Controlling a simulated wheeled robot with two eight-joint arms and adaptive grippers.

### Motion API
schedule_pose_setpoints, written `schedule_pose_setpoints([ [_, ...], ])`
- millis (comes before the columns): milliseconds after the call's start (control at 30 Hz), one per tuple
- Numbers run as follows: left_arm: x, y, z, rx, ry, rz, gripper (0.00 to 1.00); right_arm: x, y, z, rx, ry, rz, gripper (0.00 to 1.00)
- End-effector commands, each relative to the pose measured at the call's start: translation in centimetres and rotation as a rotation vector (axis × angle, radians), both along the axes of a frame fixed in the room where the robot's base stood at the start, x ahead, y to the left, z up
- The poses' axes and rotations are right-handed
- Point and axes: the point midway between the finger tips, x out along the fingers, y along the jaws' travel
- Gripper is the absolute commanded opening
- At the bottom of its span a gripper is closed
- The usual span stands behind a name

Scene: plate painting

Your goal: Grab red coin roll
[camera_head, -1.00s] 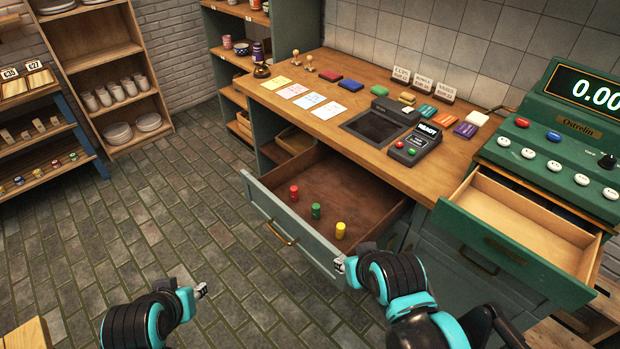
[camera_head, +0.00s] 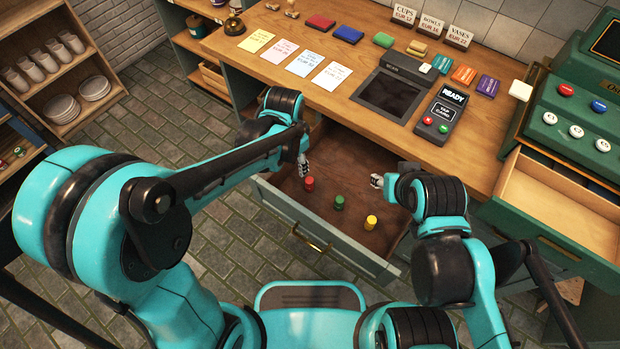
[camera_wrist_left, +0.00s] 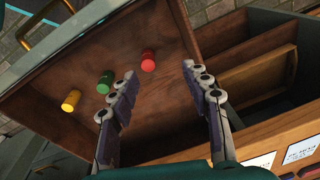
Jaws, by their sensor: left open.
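The red coin roll (camera_head: 309,183) stands upright in the open drawer (camera_head: 345,235), at the left end of a row with the green roll (camera_head: 339,202) and the yellow roll (camera_head: 370,222). My left gripper (camera_head: 304,170) is just above and beside the red roll. In the left wrist view the left gripper (camera_wrist_left: 158,85) is open with nothing between its fingers, and the red roll (camera_wrist_left: 148,61) lies ahead of the fingertips, nearer the left finger. The green roll (camera_wrist_left: 105,82) and yellow roll (camera_wrist_left: 71,100) are further left. My right gripper (camera_head: 377,181) hangs over the drawer's right part; its jaw opening is unclear.
The wooden counter (camera_head: 300,92) overhangs behind the drawer, carrying cards, a card terminal (camera_head: 437,120) and small coloured blocks. A green cash register (camera_head: 570,130) with its own open drawer (camera_head: 555,205) is at the right. The drawer floor around the rolls is bare.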

Motion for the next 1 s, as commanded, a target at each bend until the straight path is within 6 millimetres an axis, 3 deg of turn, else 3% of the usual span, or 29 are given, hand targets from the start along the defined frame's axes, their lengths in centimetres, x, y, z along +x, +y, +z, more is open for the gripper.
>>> schedule_pose_setpoints([
  [100,0.8,-2.3,-2.0,0.027,0.058,-0.115,0.48,0.0,0.0,1.1,0.000,0.000,0.000,0.40],
  [300,0.9,-4.0,-4.4,0.049,0.109,-0.210,0.48,0.0,0.0,1.5,0.000,0.000,0.000,0.40],
  [667,0.9,-4.1,-8.3,0.051,0.114,-0.219,0.48,0.0,0.0,-0.3,0.000,0.000,0.000,0.40],
  [900,0.7,-4.2,-12.0,0.050,0.113,-0.218,0.48,0.0,0.0,-2.3,0.000,0.000,0.000,0.40],
  [1000,0.7,-4.2,-12.5,0.050,0.113,-0.218,0.48,0.0,0.0,-2.4,0.000,0.000,0.000,0.40],
])
